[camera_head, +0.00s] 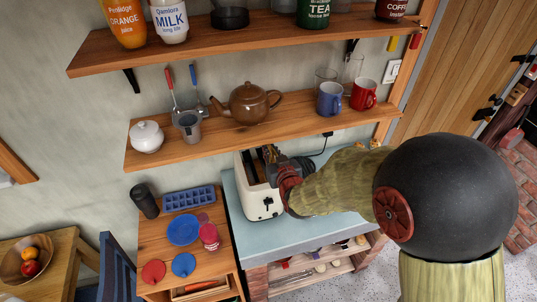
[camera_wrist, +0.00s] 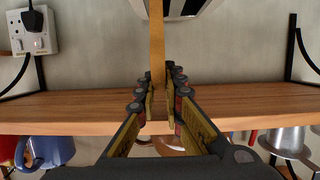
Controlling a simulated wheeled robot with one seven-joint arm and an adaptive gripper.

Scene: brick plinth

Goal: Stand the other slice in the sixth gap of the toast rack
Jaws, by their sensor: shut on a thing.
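My gripper (camera_wrist: 160,82) is shut on a slice of toast (camera_wrist: 157,35), which shows edge-on as a tan strip between the fingers in the wrist view. In the head view my gripper (camera_head: 271,157) is over the far end of the white toaster (camera_head: 262,205), at the wall side of the blue-grey worktop. The toaster's white body and dark slots also show at the top of the wrist view (camera_wrist: 188,9). Whether the slice is clear of the toaster I cannot tell. I cannot make out the toast rack in either view; my arm hides part of the worktop.
A wooden shelf (camera_head: 210,146) with a brown teapot (camera_head: 248,103), mugs and glasses overhangs the worktop's back, close to my gripper. A lower table on the left holds a blue plate (camera_head: 184,229), a red tumbler and a blue tray (camera_head: 189,199). Worktop (camera_head: 290,232) right of the toaster is bare.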

